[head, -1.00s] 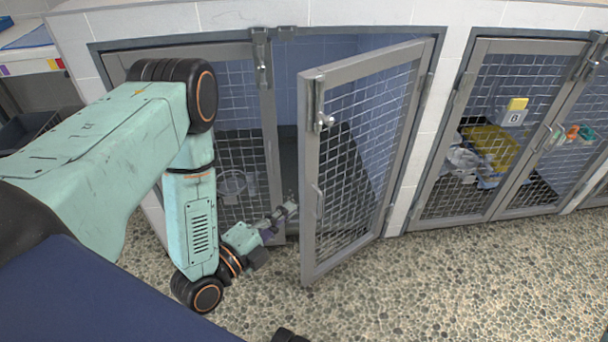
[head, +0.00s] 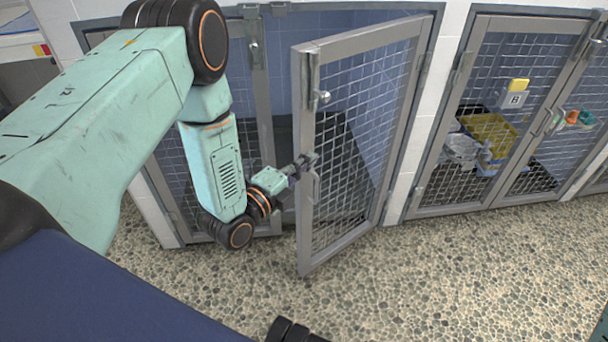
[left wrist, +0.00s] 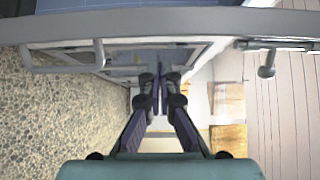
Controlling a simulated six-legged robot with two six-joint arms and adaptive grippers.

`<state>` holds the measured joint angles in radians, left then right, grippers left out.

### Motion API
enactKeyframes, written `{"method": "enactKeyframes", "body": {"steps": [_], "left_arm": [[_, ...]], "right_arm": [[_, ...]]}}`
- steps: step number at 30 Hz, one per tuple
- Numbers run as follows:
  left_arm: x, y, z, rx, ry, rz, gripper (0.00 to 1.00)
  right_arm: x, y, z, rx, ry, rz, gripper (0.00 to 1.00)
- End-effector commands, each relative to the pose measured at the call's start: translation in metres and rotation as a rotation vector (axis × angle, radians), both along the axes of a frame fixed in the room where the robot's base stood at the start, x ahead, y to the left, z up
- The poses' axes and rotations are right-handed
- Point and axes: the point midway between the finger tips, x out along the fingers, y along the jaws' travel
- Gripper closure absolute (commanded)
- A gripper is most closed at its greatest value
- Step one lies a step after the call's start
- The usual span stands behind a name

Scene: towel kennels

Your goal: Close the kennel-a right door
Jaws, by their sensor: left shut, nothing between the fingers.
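The kennel-a right door (head: 357,130), a grey metal frame with wire mesh, stands open, its free edge swung out toward me. A latch knob (head: 322,97) is on its free-edge upright, with a bar handle (head: 316,186) lower down. My left gripper (head: 308,162) is shut and empty at that free edge, near the handle; I cannot tell whether it touches. In the left wrist view, its closed fingers (left wrist: 157,85) reach toward the door frame (left wrist: 130,28), with the handle (left wrist: 62,60) to the left and the latch (left wrist: 265,65) to the right. My right gripper is not in view.
Kennel a's left door (head: 262,110) looks shut, partly behind my left arm. The neighbouring kennel (head: 480,130), marked B, has shut doors and a yellow bin (head: 490,135) inside. The pebbled floor (head: 440,270) in front is clear.

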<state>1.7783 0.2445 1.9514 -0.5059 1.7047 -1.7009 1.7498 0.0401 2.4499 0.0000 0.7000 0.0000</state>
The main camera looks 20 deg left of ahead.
Motion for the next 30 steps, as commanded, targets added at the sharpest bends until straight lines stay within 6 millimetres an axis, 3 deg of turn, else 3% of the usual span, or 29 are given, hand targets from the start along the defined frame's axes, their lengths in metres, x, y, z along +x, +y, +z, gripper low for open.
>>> {"method": "enactKeyframes", "body": {"steps": [7,22,30], "left_arm": [[0.009,0.018,0.000,0.000,-0.001,0.001,1.00],[0.013,0.023,0.001,-0.003,-0.001,-0.008,1.00],[0.036,0.054,0.003,-0.016,-0.011,-0.093,1.00]], "right_arm": [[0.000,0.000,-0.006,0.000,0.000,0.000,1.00],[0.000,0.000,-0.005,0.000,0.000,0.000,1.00],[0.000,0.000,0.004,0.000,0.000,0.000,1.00]]}}
